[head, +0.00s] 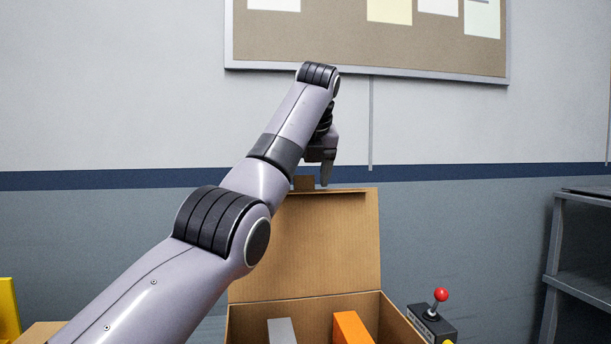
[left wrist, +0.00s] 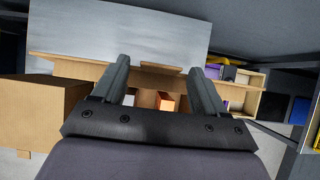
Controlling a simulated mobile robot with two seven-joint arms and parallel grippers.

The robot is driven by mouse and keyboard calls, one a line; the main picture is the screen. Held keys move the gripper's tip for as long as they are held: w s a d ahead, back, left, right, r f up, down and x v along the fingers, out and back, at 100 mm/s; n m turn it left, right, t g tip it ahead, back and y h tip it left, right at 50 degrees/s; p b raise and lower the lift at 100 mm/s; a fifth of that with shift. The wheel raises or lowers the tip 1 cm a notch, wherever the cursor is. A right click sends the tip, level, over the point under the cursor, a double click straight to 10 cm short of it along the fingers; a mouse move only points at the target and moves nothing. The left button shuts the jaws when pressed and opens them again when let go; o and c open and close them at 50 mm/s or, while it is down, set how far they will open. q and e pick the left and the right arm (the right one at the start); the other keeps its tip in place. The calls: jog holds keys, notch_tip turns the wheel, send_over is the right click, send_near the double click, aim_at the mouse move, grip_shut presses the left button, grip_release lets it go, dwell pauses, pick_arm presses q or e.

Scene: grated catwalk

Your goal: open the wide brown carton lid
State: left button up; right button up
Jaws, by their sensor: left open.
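The wide brown carton (head: 300,306) stands low in the middle of the head view. Its lid (head: 320,245) stands raised, roughly upright, along the carton's back edge, with a small tab (head: 304,183) on its top edge. Inside are a grey block (head: 282,331) and an orange block (head: 352,328). My left gripper (head: 326,180) points down at the lid's top edge; one finger shows there. In the left wrist view the fingers (left wrist: 160,88) are apart, with the lid's edge (left wrist: 75,67) crossing beyond them. Whether they touch the lid cannot be told. My right gripper is not in view.
A control box with a red-knobbed lever (head: 437,310) stands right of the carton. A grey shelf rack (head: 580,270) is at the far right. A pinboard (head: 370,40) hangs on the wall behind. Another brown box (left wrist: 40,115) shows in the left wrist view.

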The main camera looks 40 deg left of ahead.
pick_arm(q)
jog(key=p+v, duration=0.1)
jog(key=v, duration=0.6)
dwell(0.5)
